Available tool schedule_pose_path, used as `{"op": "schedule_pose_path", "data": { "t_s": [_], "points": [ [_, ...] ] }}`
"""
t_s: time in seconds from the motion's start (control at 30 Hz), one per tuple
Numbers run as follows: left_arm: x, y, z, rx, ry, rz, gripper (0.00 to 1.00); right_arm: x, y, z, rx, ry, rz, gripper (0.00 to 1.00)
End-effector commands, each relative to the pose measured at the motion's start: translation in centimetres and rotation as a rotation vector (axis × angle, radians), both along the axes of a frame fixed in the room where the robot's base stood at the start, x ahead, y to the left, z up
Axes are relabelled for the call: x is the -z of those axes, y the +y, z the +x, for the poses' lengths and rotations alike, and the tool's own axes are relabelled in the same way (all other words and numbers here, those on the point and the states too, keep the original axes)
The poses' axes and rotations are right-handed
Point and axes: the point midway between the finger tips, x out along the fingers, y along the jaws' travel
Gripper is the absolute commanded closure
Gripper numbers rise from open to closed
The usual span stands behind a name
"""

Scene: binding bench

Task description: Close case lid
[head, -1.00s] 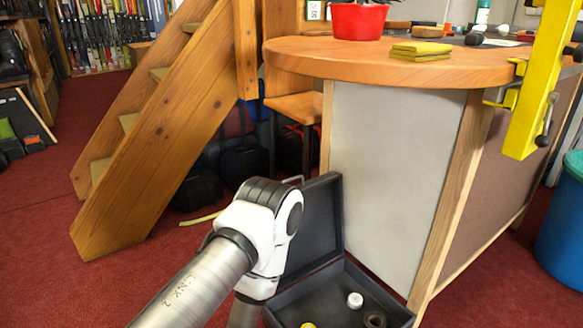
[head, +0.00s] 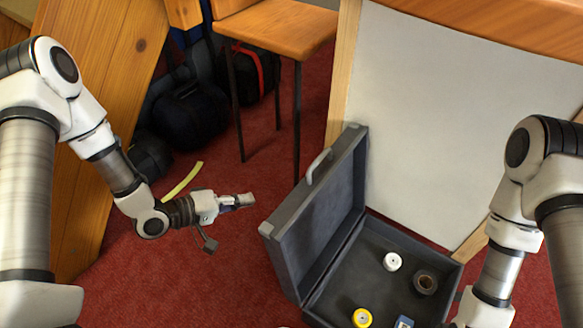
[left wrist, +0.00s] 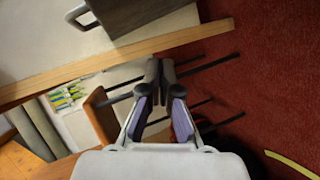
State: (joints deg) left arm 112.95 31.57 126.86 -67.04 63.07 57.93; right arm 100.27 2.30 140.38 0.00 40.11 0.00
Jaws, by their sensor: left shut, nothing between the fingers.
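The dark grey case stands open on the red floor. Its lid (head: 318,215) is raised, roughly upright on the left side, with a light handle (head: 318,166) on its outer edge. The case's lower half (head: 345,272) lies flat to the right. My left gripper (head: 250,200) is shut and empty, a little left of the lid's outer face and apart from it. In the left wrist view the shut fingers (left wrist: 160,72) show, and a dark part of the case lid (left wrist: 140,14) shows at the top. My right gripper is out of frame below the right arm.
In the case lie a white roll (head: 392,261), a dark roll (head: 425,282), a yellow roll (head: 362,318) and a blue item (head: 403,322). A pale bench panel (head: 450,110) stands close behind. A stool (head: 275,35) and dark bags (head: 190,110) are at the back left. Open carpet lies left.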

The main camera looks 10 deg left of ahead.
Motion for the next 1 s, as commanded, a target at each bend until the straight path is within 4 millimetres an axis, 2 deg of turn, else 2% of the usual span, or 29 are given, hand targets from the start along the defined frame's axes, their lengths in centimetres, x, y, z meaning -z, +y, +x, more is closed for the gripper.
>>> {"op": "schedule_pose_path", "data": {
  "t_s": [0.03, 0.1, 0.23, 0.33, 0.47, 0.83, 1.0],
  "points": [
    [-2.5, 0.7, 0.7, 0.006, -0.041, -0.107, 1.00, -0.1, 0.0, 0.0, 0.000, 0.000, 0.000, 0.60],
    [-5.4, 1.2, 0.8, 0.040, -0.072, -0.239, 1.00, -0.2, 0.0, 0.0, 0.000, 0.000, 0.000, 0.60],
    [-7.9, 1.7, 0.3, 0.095, -0.090, -0.362, 1.00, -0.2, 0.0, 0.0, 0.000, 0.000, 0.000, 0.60],
    [-8.1, 1.3, 0.4, 0.111, -0.089, -0.381, 1.00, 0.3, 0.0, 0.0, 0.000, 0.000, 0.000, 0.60],
    [-7.7, -0.3, 1.4, 0.115, -0.087, -0.378, 1.00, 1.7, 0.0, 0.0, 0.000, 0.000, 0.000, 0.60],
    [-7.4, -7.1, 5.8, 0.116, -0.088, -0.374, 1.00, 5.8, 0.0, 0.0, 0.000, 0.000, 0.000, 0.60],
    [-7.6, -9.7, 5.0, 0.113, -0.086, -0.377, 1.00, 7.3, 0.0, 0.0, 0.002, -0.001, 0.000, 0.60]
  ]
}}
